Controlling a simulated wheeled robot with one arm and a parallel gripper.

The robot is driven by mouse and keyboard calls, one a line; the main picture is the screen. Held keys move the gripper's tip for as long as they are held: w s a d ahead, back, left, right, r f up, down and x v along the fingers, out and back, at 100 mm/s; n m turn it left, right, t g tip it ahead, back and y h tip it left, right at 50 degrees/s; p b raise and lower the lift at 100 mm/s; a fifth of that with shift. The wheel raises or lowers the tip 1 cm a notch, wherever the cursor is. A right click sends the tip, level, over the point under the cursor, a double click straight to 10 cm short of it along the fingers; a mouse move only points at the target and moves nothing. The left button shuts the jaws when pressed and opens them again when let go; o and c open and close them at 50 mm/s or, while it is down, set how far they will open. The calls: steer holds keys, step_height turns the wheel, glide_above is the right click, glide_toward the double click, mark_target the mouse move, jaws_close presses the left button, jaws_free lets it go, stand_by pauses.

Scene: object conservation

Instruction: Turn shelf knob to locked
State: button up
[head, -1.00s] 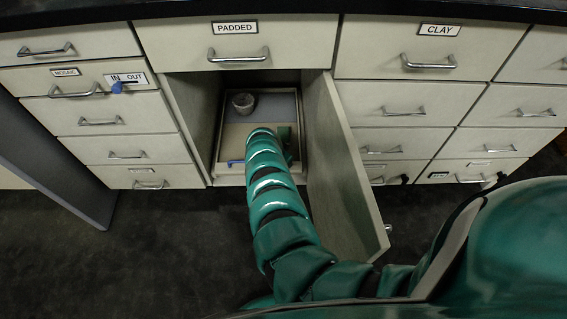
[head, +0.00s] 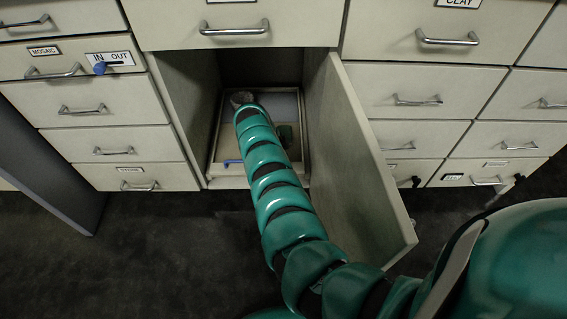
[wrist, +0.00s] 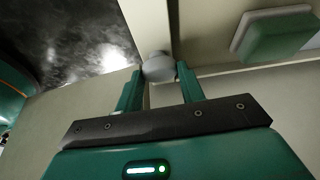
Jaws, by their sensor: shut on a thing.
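In the wrist view, a small light-grey rounded knob (wrist: 158,67) sits between the fingertips of my gripper (wrist: 160,78), by a cream edge. My gripper is shut on it. The knob's marking and turn position cannot be read. In the head view, my arm reaches into the open cabinet, and the gripper is hidden behind the arm.
The open door (head: 355,165) stands right of my arm. Closed drawers flank the cabinet.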

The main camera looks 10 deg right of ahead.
steer(key=shift+f+m+b, duration=0.1)
steer(key=shift+m+b, duration=0.25)
steer(key=shift+m, duration=0.05)
steer(key=o, duration=1)
steer(key=shift+c, duration=0.2)
steer(key=p+v, duration=0.6)
steer(key=v, duration=1.1)
steer(key=shift+w+p, duration=0.3)
steer(key=shift+s, duration=0.1)
